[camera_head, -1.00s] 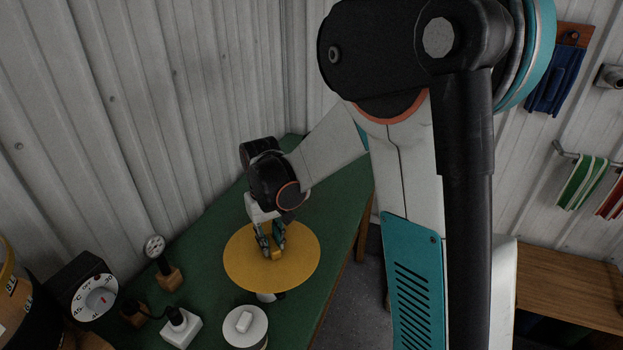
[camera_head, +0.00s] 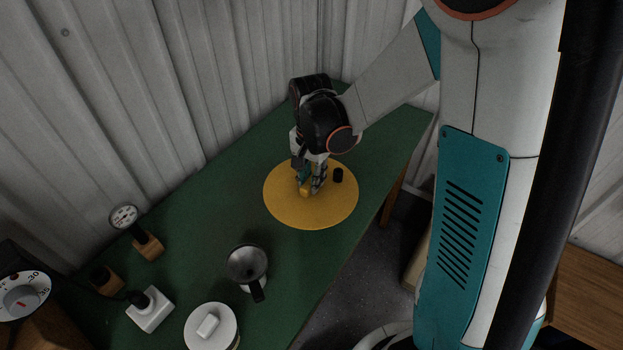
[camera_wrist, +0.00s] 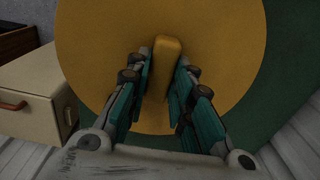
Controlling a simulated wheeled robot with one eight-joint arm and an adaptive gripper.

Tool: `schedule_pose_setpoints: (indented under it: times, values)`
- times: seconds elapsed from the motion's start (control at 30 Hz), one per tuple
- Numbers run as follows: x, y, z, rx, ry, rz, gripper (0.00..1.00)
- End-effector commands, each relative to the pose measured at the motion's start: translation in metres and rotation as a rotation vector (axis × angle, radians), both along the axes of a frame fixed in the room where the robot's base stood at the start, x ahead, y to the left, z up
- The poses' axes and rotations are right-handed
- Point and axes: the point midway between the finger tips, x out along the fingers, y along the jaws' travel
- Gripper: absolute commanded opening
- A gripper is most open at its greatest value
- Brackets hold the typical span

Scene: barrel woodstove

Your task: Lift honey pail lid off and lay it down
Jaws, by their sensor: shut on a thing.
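A wide flat yellow disc (camera_head: 291,213), which I take for the honey pail lid, is at the far part of the green table in the head view. It has a raised yellow bar handle at its middle. My gripper (camera_head: 311,187) points down and is shut on this handle. In the wrist view the handle (camera_wrist: 168,58) sits between my two fingers (camera_wrist: 165,62), with the lid (camera_wrist: 95,45) spread around it. I cannot tell whether the lid touches the table. No open pail is clearly seen.
Nearer on the green table (camera_head: 200,210) stand a metal mug (camera_head: 247,262), a white-lidded pot (camera_head: 211,327), a white block (camera_head: 150,310) and a gauge (camera_head: 125,216). A corrugated wall (camera_head: 150,90) runs behind.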

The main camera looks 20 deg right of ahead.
Motion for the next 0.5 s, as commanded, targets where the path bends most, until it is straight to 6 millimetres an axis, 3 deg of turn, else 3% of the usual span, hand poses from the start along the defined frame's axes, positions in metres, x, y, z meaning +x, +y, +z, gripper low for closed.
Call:
schedule_pose_setpoints:
  times: [0.27, 0.5]
  values:
    - [0.0, 0.0, -0.011, 0.0, 0.0, -0.017, 0.0]
    - [-0.001, 0.0, -0.035, 0.0, 0.0, -0.016, 0.0]
